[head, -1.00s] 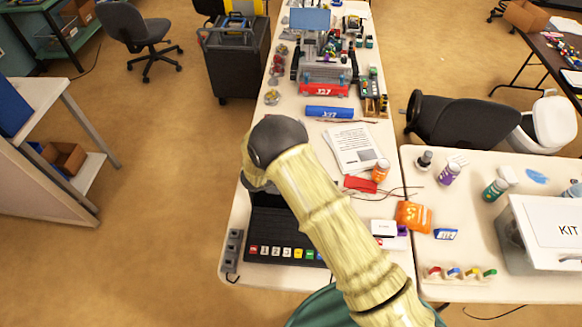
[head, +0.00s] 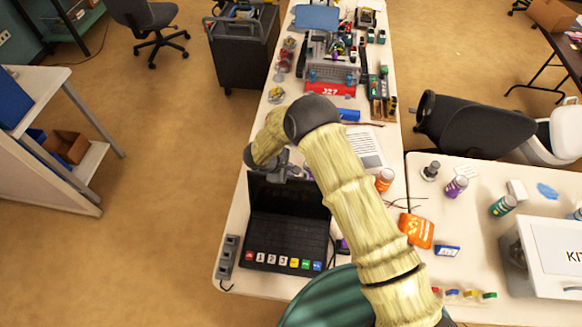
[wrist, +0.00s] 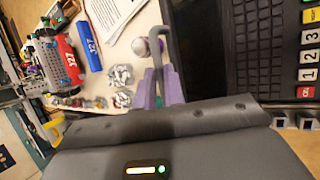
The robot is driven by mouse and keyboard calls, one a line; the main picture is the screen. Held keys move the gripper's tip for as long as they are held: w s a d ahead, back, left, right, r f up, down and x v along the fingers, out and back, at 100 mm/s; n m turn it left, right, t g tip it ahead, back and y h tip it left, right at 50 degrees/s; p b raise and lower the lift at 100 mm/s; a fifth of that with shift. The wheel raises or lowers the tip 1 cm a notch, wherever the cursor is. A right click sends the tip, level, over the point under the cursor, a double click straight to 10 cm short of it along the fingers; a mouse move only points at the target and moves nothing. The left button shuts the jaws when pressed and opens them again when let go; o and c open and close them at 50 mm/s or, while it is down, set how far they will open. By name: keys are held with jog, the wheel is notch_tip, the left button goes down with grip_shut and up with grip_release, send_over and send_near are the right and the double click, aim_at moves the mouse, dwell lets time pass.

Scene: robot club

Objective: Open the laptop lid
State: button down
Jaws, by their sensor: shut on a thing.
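The black laptop stands open on the near end of the long table, its keyboard (head: 284,238) facing up with a row of coloured keys along the front. Its dark lid (head: 285,197) is raised behind the keyboard. In the wrist view, the fingers of my gripper (wrist: 160,78) are beside the dark lid (wrist: 198,45), and the keyboard (wrist: 258,45) shows at right. The exact contact is hard to see.
A grey power strip (head: 228,258) lies left of the laptop. An orange bottle (head: 384,180) and orange pouch (head: 416,230) are to the right. A red robot (head: 330,90) stands farther back.

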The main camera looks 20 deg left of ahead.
jog(key=shift+a+r, duration=0.15)
jog(key=c, duration=1.5)
grip_release()
jog(key=shift+s, duration=0.25)
jog(key=b+v, duration=0.6)
jog(key=v, duration=1.1)
jog(key=shift+s, duration=0.2)
